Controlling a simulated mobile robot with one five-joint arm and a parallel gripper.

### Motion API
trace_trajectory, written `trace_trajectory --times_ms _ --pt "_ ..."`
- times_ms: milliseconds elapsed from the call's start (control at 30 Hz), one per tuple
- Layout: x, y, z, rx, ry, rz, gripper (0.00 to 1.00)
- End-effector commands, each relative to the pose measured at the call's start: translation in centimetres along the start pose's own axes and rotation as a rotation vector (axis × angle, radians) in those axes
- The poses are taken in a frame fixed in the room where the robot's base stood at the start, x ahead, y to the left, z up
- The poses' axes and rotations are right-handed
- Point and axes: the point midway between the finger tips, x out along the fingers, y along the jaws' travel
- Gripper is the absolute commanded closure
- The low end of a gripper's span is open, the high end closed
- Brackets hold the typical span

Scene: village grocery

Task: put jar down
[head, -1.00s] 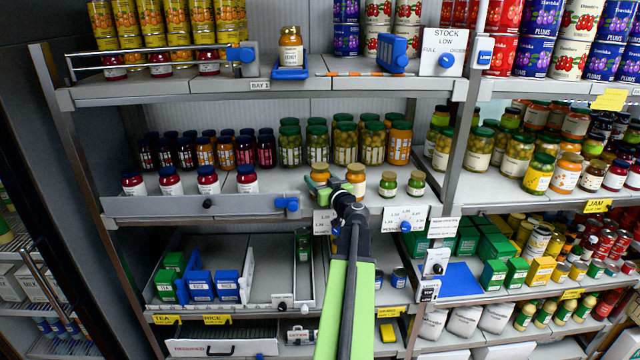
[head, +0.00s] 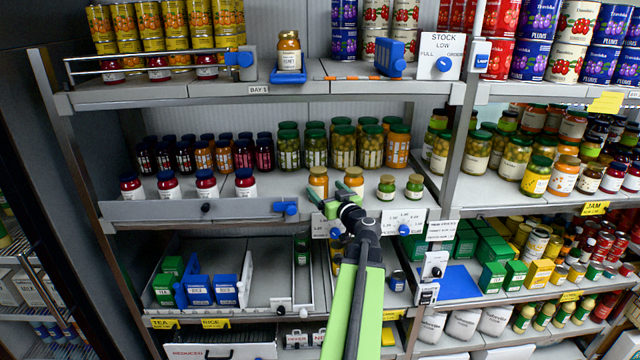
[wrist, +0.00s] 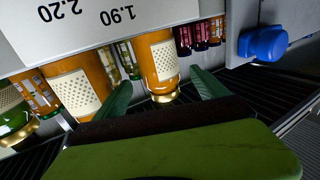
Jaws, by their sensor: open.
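An orange jar with a gold lid (head: 318,180) stands upright at the front of the middle shelf (head: 455,188). A second similar jar (head: 353,179) stands to its right. My gripper (head: 328,204) is just in front of and below the first jar, open. In the wrist view, which is turned over, the first jar (wrist: 160,62) shows between and beyond the two green fingers (wrist: 160,96), with no visible grip. The second jar (wrist: 76,90) is to its left there, outside the fingers.
A grey front rail with a blue knob (head: 286,208) is at left. Price cards (head: 403,221) hang along the shelf edge. A honey jar (head: 289,51) stands above.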

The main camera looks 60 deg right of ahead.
Motion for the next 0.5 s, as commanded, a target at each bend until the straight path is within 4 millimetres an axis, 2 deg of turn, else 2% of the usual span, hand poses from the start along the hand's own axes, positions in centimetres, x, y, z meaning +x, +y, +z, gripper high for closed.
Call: trace_trajectory --times_ms 33,200,300,500 --pt "-1.7 -0.2 0.0 0.0 0.0 0.002 0.17" --pt "-4.7 -0.1 0.0 0.0 0.0 0.0 0.17" --pt "-5.5 0.1 0.0 0.0 0.0 -0.004 0.17" --pt "-5.4 0.5 0.0 0.0 0.0 -0.013 0.17"
